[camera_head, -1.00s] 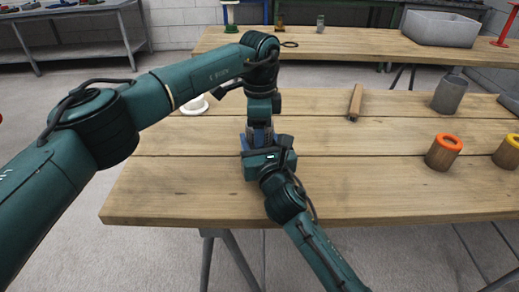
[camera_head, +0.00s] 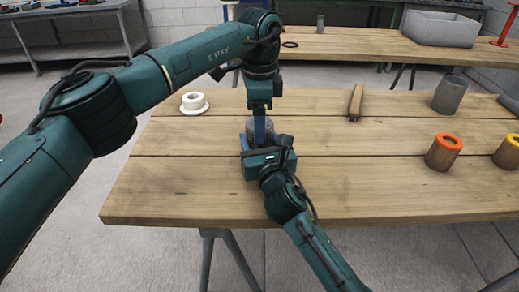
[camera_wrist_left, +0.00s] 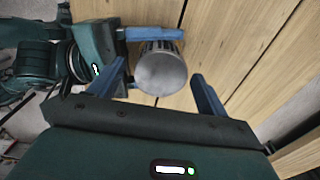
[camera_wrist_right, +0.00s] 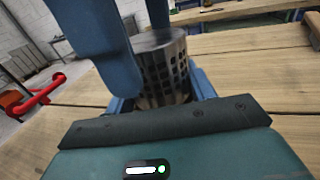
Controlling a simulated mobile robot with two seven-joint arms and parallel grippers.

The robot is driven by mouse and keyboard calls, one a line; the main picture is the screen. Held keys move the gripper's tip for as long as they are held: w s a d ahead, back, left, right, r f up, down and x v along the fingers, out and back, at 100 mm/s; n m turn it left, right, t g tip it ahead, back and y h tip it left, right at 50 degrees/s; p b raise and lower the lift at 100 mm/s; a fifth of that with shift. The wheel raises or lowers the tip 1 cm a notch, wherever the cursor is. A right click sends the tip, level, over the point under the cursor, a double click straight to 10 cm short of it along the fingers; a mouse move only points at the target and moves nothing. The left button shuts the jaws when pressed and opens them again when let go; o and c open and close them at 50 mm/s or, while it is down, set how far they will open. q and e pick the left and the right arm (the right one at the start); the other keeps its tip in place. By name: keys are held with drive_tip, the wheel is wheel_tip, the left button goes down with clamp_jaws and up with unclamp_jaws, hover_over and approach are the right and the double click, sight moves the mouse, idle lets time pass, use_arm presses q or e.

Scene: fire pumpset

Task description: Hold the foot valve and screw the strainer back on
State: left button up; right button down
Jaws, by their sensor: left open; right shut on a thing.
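The strainer (camera_wrist_right: 163,68), a grey cylinder with rows of holes and a plain top, stands upright at the table's middle. In the left wrist view its flat round end (camera_wrist_left: 160,74) faces the camera. In the head view it shows partly (camera_head: 287,127) behind the fingers. My left gripper (camera_head: 261,122) points down from above, open, its blue fingers spread around the strainer's upper end. My right gripper (camera_head: 264,146) comes from the front and is shut low on this assembly. The foot valve is hidden below the strainer, between the right fingers.
The wood around the grippers is clear. A second table (camera_head: 370,44) stands behind.

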use_arm(q)
drive_tip(key=shift+r, duration=0.35)
drive_tip(key=shift+c, duration=0.5)
drive_tip(key=shift+r, duration=0.3)
drive_tip(key=shift+c, duration=0.7)
wheel_tip(320, 180, up, 3)
drive_tip(key=shift+f, duration=0.1)
drive_tip(key=shift+c, duration=0.3)
drive_tip(key=shift+f, duration=0.1)
drive_tip(key=shift+f, duration=3.9)
drive_tip(key=shift+c, duration=0.2)
